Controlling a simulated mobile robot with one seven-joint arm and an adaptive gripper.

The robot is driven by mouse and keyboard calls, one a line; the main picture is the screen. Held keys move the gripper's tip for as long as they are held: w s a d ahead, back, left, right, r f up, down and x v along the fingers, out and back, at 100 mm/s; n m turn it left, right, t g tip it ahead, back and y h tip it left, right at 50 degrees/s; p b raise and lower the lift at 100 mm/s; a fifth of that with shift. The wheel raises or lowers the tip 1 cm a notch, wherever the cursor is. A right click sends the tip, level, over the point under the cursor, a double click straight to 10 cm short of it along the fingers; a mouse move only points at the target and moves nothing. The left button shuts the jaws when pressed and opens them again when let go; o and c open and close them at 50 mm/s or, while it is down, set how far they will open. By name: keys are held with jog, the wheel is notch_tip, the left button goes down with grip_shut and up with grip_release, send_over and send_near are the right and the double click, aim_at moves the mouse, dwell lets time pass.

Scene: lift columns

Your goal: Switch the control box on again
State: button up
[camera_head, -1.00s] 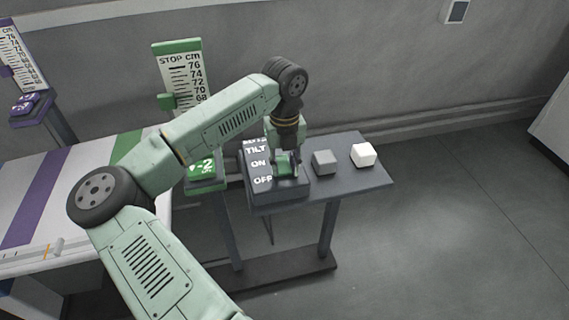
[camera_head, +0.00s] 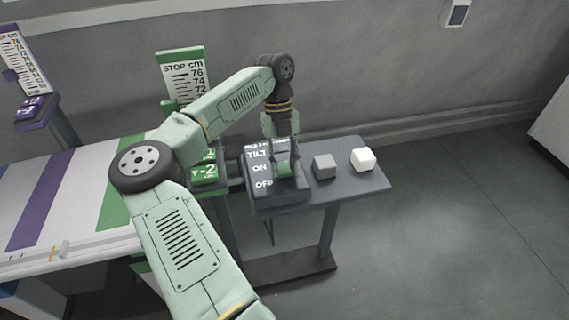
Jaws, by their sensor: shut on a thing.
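The control box (camera_head: 254,189) is dark grey with white labels TILT, ON and OFF down its left side. It sits at the left end of a grey stand table. My gripper (camera_head: 286,168) reaches down from above onto the right part of the box.
A grey block (camera_head: 324,167) and a white block (camera_head: 363,160) stand on the table (camera_head: 345,188) right of the box. A green height scale (camera_head: 182,73) and green-topped control (camera_head: 205,175) are left of it, partly behind my arm. A striped bench (camera_head: 60,200) is further left.

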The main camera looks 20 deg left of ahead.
jog(key=o, duration=1.2)
jog(key=shift+c, duration=0.2)
jog(key=v, duration=1.2)
jog(key=shift+d, duration=0.1)
